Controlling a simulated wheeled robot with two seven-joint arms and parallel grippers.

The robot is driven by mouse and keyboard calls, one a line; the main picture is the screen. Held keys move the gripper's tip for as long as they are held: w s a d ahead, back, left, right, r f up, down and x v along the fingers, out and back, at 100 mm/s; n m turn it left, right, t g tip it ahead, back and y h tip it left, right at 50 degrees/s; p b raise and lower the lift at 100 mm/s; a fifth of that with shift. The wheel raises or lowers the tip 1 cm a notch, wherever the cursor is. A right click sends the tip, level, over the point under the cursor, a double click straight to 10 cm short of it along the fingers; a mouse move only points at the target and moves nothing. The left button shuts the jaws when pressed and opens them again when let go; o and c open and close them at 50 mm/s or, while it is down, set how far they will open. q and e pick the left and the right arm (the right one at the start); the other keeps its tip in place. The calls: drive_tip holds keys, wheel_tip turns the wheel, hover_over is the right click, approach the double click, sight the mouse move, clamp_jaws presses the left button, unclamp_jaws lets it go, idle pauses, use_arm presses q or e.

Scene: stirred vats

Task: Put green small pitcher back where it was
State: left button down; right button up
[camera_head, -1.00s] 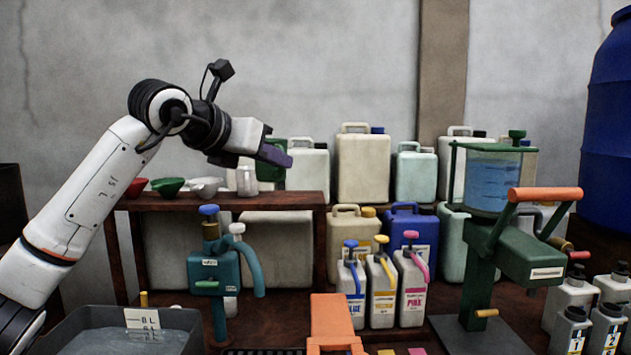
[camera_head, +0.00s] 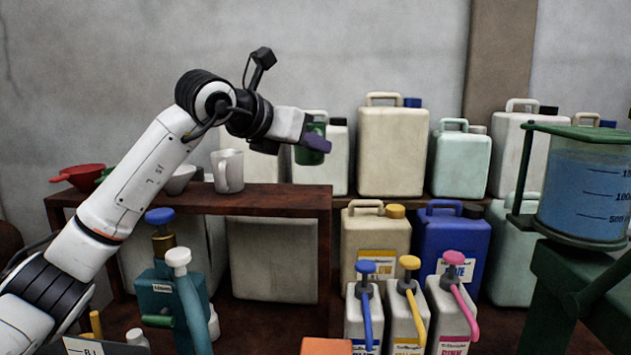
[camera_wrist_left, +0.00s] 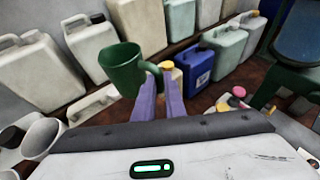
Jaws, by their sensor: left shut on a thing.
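The green small pitcher (camera_head: 310,152) is held in the air, above the right end of the raised wooden shelf (camera_head: 270,202) in the head view. My left gripper (camera_head: 318,142) is shut on it. In the left wrist view, the green pitcher (camera_wrist_left: 118,70) is tilted, with its open mouth showing, and the purple fingers (camera_wrist_left: 160,95) grip its handle side. A white pitcher (camera_head: 229,171) stands on the shelf to the left of the held one. My right gripper does not show.
Red (camera_head: 77,176) and white (camera_head: 180,178) funnels sit on the shelf's left part. Large canisters (camera_head: 392,150) stand behind. A teal pump (camera_head: 175,295) and several pump bottles (camera_head: 405,320) stand in front. The shelf top right of the white pitcher looks bare.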

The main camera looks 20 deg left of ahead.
use_arm(q)
drive_tip(key=shift+f, duration=3.05)
drive_tip(key=shift+f+b, duration=0.25)
drive_tip(key=shift+b, duration=0.1)
drive_tip(key=c, duration=1.8)
unclamp_jaws()
drive_tip(key=shift+r, duration=0.1)
drive_tip(key=shift+r+p, duration=0.2)
drive_tip(key=shift+p, duration=0.1)
drive_tip(key=b+v, duration=0.1)
drive_tip(key=v, duration=1.1)
drive_tip(key=shift+f+b, duration=0.15)
drive_tip(key=shift+b, duration=0.2)
